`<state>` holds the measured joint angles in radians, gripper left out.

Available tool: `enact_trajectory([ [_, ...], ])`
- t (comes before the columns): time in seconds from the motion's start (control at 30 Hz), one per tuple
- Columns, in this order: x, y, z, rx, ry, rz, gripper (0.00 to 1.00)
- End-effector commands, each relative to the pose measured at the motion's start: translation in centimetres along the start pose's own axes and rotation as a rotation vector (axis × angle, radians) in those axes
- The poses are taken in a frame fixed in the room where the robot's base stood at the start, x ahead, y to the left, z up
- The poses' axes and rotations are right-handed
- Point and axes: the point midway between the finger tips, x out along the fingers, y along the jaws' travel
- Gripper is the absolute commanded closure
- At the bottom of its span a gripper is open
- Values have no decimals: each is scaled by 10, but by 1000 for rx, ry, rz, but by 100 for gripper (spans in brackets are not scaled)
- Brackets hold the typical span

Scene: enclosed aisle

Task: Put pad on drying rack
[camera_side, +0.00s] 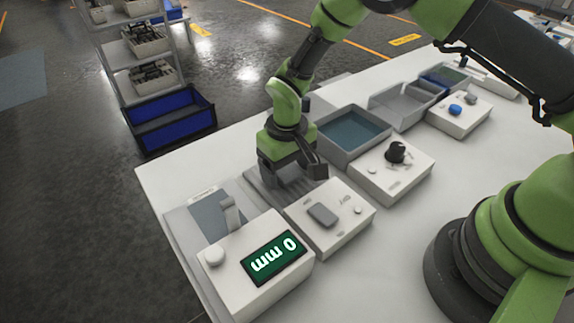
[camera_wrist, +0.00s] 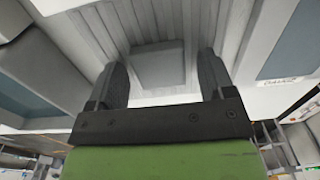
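A light grey square pad (camera_wrist: 158,66) lies flat on the ribbed light grey drying rack (camera_wrist: 150,18) in the wrist view. My gripper (camera_wrist: 162,72) is open, with one dark finger on each side of the pad. A gap shows at the right finger; the left finger is very near the pad's edge, and I cannot tell if it touches. In the side view my gripper (camera_side: 292,176) points down low over the rack (camera_side: 256,190), and hides the pad there.
A gauge box reading "0 mm" (camera_side: 272,257) stands at the front. A white box with a grey block (camera_side: 322,214) sits beside the rack, close to my gripper. A blue-grey bin (camera_side: 352,150) and a white box with a black knob (camera_side: 395,152) stand behind.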

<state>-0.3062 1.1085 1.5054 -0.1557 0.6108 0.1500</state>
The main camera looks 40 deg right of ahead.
Motion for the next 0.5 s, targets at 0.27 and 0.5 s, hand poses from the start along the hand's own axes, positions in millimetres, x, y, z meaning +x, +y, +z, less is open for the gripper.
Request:
enact_trajectory([
  [0.27,-14,0,-1,0,3,-1,24],
  [0.5,-66,0,-1,1,6,-2,24],
])
